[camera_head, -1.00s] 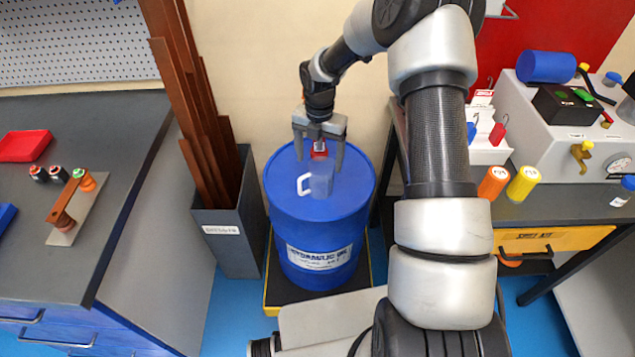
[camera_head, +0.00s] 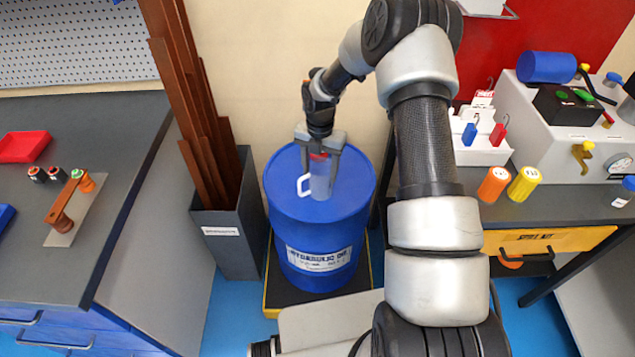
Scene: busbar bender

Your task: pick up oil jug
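The oil jug (camera_head: 321,182) is a small translucent bluish container with a white handle on its left and a red top. It stands upright on the lid of the blue hydraulic oil drum (camera_head: 318,225). My gripper (camera_head: 320,165) points down over the jug, with one finger on each side of its red top. The fingers look spread wider than the jug, and I cannot tell whether either touches it. The far side of the jug is hidden.
A grey bin (camera_head: 233,250) with tall brown bars stands close left of the drum. A workbench (camera_head: 535,212) with orange and yellow bottles is at the right. A dark bench (camera_head: 85,240) with a red tray is at the left.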

